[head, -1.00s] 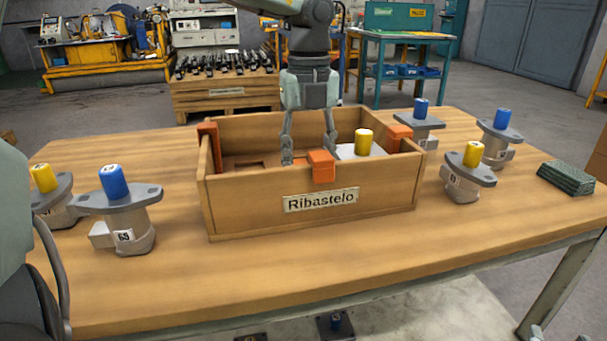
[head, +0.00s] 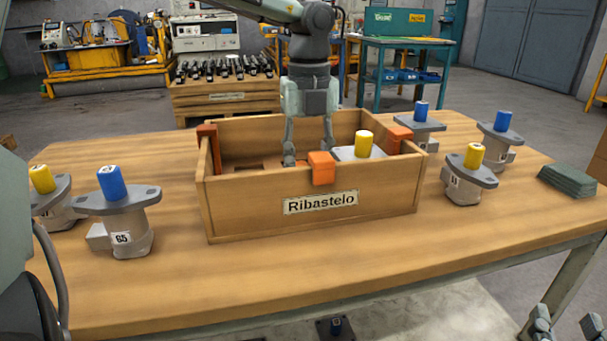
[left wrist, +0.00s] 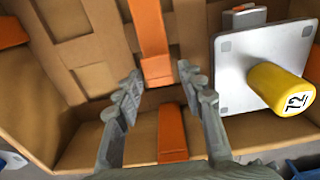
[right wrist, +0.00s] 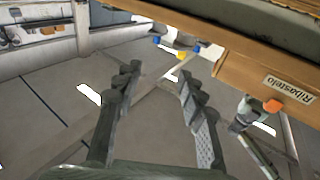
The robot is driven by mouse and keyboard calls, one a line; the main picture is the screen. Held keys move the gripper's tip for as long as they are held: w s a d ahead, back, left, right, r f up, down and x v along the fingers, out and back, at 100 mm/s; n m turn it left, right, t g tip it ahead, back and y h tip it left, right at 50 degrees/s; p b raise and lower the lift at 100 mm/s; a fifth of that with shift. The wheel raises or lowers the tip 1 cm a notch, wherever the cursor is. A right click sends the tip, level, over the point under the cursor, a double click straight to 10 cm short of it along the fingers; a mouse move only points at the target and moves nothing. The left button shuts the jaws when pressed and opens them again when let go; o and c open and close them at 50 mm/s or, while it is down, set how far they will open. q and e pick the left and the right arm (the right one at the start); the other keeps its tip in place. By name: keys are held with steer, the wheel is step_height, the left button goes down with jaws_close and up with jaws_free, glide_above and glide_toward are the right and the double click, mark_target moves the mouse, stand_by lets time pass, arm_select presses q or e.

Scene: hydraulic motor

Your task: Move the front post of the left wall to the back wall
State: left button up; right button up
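The wooden crate (head: 250,205) labelled Ribastelo stands mid-table. Orange posts sit on its left wall (head: 207,146), front wall (head: 321,168) and right wall (head: 399,138). I make out only one post on the left wall; its lower part is hidden. My left gripper (head: 309,152) reaches down into the crate, open, behind the front-wall post. In the left wrist view its fingers (left wrist: 160,88) are apart, with an orange piece (left wrist: 172,132) below between them and a long orange strip (left wrist: 150,40) beyond. My right gripper (head: 567,325) is open and empty, low at right beyond the table edge.
A grey motor with a yellow cap (head: 364,143) stands in the crate, right of my left gripper. Motors with blue (head: 112,183) and yellow caps (head: 474,156) stand on both sides of the crate. Dark green pads (head: 568,180) lie at the right. The front tabletop is clear.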

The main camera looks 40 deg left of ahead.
arm_select(q)
jaws_close()
